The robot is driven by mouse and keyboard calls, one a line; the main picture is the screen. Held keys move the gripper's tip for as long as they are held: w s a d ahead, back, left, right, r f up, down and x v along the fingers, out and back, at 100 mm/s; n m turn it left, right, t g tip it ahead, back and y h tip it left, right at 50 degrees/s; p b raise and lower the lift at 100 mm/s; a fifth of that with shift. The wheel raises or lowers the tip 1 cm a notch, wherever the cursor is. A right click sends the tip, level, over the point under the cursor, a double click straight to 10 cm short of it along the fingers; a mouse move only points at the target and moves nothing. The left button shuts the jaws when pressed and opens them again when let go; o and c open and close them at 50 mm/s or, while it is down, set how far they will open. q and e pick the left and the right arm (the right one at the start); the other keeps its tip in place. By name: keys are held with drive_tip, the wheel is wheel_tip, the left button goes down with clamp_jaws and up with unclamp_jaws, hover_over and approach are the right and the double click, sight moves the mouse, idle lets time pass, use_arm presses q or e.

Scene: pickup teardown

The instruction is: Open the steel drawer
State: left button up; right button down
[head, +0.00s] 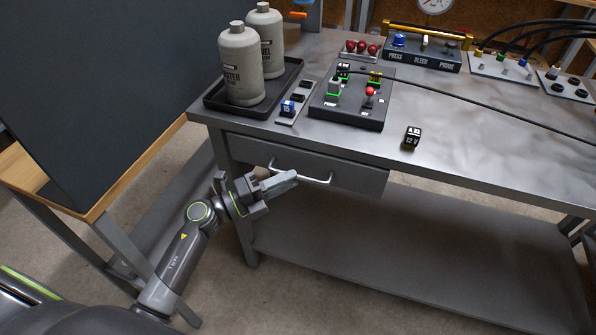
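The steel drawer (350,175) is set under the left part of the steel workbench top. Its front looks shut, close under the bench edge. A pale bar handle (318,180) runs across the front. My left gripper (284,181) is at the left part of this handle, with its pale fingers pointing right along the drawer front. The fingers overlap the handle in the head view. I cannot tell whether they touch it or how far they are apart. My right gripper is not in view.
On the bench (470,165) stand a black tray (212,103) with two grey bottles, a dark switch box (350,118) and a small black block (412,136). A large dark panel (90,80) stands at left. A lower shelf (400,250) lies below the drawer.

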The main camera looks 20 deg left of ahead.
use_arm(q)
drive_tip(key=shift+x, duration=1.65)
clamp_jaws()
